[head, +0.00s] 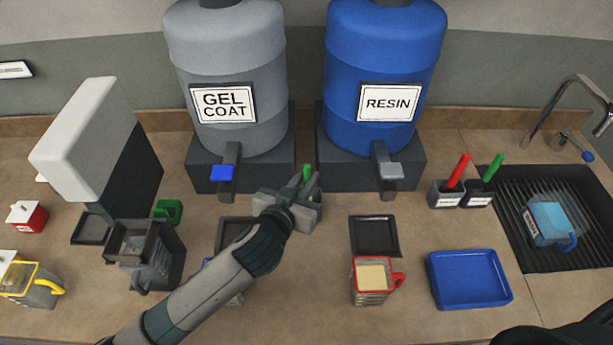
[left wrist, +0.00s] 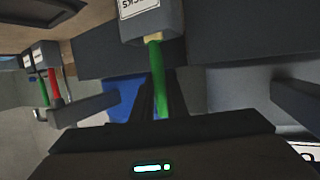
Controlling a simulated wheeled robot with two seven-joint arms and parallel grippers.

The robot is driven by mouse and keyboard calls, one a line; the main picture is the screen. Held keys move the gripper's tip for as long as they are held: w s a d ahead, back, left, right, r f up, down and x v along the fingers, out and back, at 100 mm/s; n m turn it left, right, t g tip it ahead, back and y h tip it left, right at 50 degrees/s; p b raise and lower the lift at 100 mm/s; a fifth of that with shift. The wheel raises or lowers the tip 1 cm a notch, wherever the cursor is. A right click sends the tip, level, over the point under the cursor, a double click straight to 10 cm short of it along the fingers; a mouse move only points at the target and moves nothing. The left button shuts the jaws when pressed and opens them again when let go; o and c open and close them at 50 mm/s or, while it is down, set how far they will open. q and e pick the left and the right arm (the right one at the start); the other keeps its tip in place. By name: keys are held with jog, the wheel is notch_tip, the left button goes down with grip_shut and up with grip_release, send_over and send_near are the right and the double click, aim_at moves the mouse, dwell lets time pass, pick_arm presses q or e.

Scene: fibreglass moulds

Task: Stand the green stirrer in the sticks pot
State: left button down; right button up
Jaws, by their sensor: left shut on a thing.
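My left gripper (head: 308,188) is in front of the two drums, near the middle of the counter. It is shut on the green stirrer (left wrist: 160,80), whose green tip (head: 307,172) shows above the fingers in the head view. In the left wrist view, which looks upside down, the grey sticks pot (left wrist: 165,22) is right at the stirrer's far end. A pale tan part shows at the pot's mouth. I cannot tell whether the stirrer is inside the pot or just at its mouth. In the head view the gripper mostly hides the pot. My right gripper is not in view.
Two pots with a red handle (head: 460,170) and a green handle (head: 493,167) stand right, near the sink (head: 575,258). The gel coat drum (head: 225,60) and resin drum (head: 385,45) stand behind. A red-rimmed cup (head: 371,291) and blue tray (head: 470,280) are in front.

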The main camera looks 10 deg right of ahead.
pick_arm(q)
jog(key=shift+f, duration=0.2)
jog(key=c, duration=1.7)
grip_release()
jog(key=shift+o, duration=0.2)
jog(key=shift+s+a, duration=0.1)
jog(key=v, duration=1.7)
jog(key=shift+b, duration=0.4)
jog(key=shift+r, duration=0.15)
